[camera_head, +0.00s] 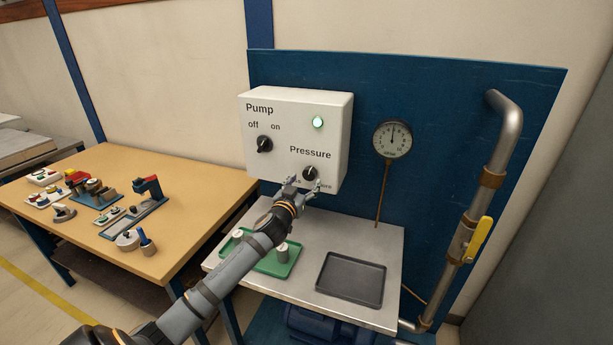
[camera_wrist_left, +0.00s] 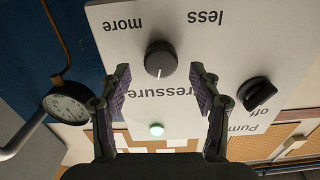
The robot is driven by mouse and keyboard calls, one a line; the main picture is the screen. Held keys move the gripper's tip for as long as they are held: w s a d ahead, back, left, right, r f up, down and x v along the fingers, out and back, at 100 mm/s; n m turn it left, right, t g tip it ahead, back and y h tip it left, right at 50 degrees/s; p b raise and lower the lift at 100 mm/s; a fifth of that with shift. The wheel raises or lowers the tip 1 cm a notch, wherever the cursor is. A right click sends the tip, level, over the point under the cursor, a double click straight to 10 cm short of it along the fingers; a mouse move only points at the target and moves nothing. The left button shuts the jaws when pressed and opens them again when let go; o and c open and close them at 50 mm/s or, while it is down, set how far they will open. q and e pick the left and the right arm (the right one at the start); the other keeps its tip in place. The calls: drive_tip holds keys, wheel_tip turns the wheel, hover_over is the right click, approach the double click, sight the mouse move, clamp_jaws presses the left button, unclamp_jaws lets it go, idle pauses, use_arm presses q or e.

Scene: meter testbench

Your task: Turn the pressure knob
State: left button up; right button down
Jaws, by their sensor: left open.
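The black pressure knob (camera_head: 309,173) is on the lower right of the white pump box (camera_head: 270,108), under the word "Pressure". I cannot tell whether a finger touches the knob. The gripper partly hides the less/more labels in the head view. My right gripper is not in view.
The black off/on pump knob (camera_head: 264,144) and a lit green lamp (camera_head: 318,122) are on the same box. A gauge (camera_head: 392,140) hangs to the right. Below are a green tray (camera_head: 283,269) and an empty dark tray (camera_head: 350,279). A pipe with a yellow valve handle (camera_head: 478,240) stands right.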

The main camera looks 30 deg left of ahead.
sight(309, 174)
use_arm(q)
drive_tip(key=shift+x, duration=1.3)
